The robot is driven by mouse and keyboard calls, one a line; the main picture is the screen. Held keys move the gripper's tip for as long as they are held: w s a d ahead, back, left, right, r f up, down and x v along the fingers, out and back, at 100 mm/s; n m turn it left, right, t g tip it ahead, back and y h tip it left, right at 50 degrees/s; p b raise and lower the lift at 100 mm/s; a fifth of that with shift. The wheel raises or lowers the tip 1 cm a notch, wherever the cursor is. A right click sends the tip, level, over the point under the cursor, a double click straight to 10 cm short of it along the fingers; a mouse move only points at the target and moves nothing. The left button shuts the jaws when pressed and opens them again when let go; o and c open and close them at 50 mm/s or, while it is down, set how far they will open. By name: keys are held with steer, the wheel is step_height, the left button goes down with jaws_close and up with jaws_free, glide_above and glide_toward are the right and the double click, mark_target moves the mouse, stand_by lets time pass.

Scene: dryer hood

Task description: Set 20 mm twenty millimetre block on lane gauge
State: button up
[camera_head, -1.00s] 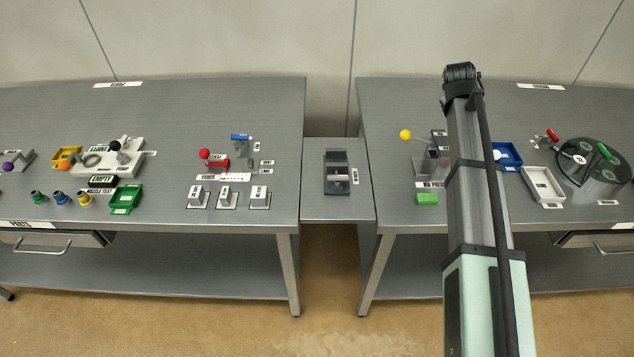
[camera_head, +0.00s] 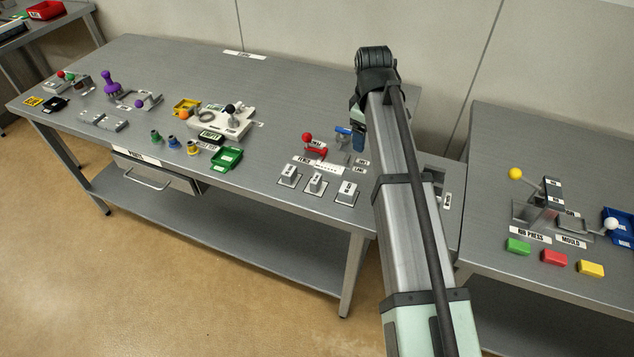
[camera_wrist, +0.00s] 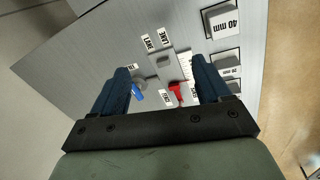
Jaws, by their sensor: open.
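Three grey blocks on small plates stand in a row at the left table's front right in the head view: left block (camera_head: 289,173), middle block (camera_head: 317,181) and right block (camera_head: 346,190). Their labels are too small to read there. Behind the row is the lane fixture with a red-knobbed lever (camera_head: 309,143) and a blue handle (camera_head: 343,133). My gripper (camera_wrist: 160,65) is open and empty above this fixture, its fingers astride it in the wrist view.
My arm hides the table's right end. A green tray (camera_head: 226,158) and small coloured parts (camera_head: 173,142) lie left of the blocks. A press with a yellow knob (camera_head: 515,173) stands on the right table. The left table's back strip is clear.

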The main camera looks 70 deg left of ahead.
mark_target(316, 178)
steer(key=s+r+n+g+h, duration=0.1)
steer(key=s+n, duration=0.1)
steer(key=s, duration=1.1)
steer(key=f, duration=0.9)
steer(key=a+f, duration=0.1)
steer(key=f, duration=0.3)
steer(key=shift+s+f, duration=0.2)
steer(key=shift+f, duration=0.1)
steer(key=shift+c, duration=0.4)
steer(key=c, duration=1)
steer(key=shift+r, duration=0.1)
